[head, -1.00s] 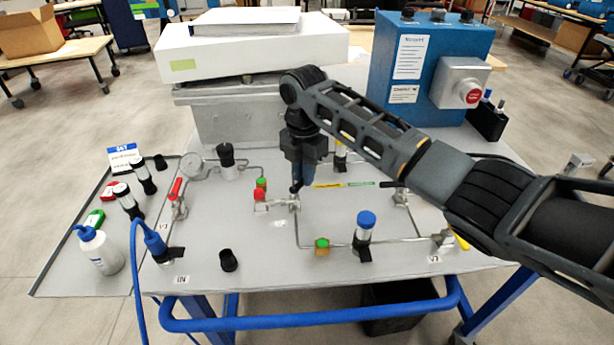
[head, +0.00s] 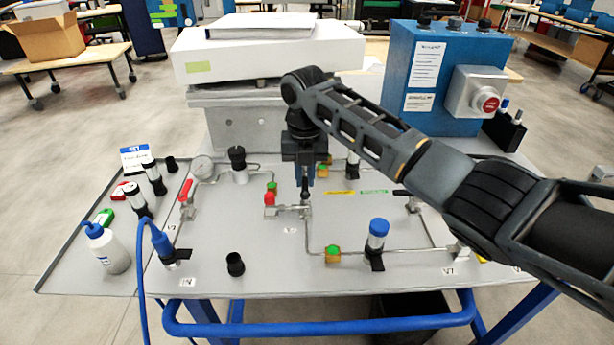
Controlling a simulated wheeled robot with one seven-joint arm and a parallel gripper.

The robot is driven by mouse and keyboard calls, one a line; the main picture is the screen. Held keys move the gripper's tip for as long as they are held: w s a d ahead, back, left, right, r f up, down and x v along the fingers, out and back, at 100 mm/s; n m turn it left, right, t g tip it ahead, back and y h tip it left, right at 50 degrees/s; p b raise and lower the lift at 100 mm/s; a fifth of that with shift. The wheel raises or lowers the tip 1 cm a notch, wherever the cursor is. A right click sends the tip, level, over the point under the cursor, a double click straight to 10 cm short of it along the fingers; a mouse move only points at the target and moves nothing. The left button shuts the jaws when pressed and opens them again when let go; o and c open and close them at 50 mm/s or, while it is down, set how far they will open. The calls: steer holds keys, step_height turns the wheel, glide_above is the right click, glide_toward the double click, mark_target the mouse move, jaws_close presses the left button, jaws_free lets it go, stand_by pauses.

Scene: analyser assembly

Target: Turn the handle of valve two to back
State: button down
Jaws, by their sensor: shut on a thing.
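My gripper (head: 305,192) points straight down at a small steel valve (head: 304,211) in the pipe line at the middle of the panel. Its jaws are shut on the valve's handle, which is mostly hidden between the fingers, so its exact direction is hard to tell. A small white label (head: 290,230) lies in front of this valve, too small to read. A red fitting (head: 269,199) sits just left of the valve, with a green one (head: 271,187) behind it.
A red-handled valve (head: 186,190) and a gauge (head: 202,167) stand at the left. A blue-capped cylinder (head: 377,240) and a green-yellow fitting (head: 332,253) stand in front. A blue control box (head: 450,75) is at the back right. My forearm spans the right side.

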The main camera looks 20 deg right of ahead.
mark_target(304, 183)
steer(key=shift+a, duration=0.1)
stand_by(0.3)
steer(key=c, duration=1.1)
jaws_free()
steer(key=shift+r+b, duration=0.35)
steer(key=shift+r, duration=3.55)
